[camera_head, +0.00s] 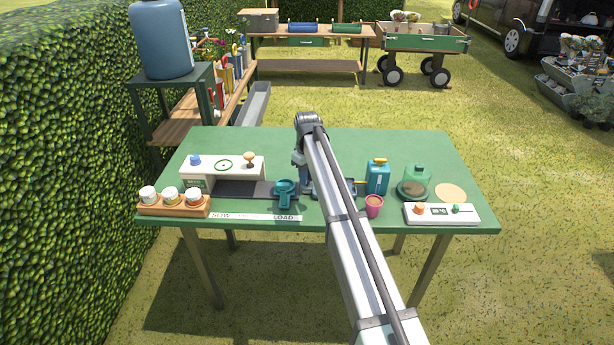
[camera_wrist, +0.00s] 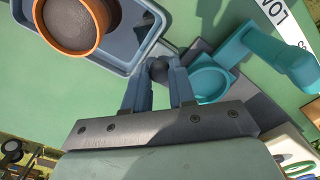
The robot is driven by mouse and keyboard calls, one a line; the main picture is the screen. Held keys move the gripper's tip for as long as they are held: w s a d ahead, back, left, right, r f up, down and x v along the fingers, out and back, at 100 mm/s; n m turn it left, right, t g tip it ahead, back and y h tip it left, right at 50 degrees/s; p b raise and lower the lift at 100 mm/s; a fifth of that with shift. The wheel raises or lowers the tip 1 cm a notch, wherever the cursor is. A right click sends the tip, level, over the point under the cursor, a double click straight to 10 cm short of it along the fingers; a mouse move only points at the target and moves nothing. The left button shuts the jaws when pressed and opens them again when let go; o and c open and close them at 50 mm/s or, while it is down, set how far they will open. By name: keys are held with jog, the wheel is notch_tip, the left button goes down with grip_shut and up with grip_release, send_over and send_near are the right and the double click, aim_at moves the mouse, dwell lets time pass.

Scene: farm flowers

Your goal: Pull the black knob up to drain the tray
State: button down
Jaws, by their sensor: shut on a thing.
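An orange-rimmed pot (camera_wrist: 76,28) filled with dark soil stands in the tray. In the head view my arm hides the knob and most of the tray; only a piece of the tray (camera_head: 349,187) shows to the right of the arm.
A teal cup-like fixture (camera_head: 285,192) stands just left of my gripper, close to it in the wrist view (camera_wrist: 211,82). The table's back (camera_head: 400,145) is clear.

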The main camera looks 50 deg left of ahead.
jog(key=shift+r, duration=0.9)
jog(key=c, duration=0.9)
grip_release()
jog(key=shift+c, duration=0.2)
notch_tip(320, 180, up, 14)
jog(key=shift+f, duration=0.1)
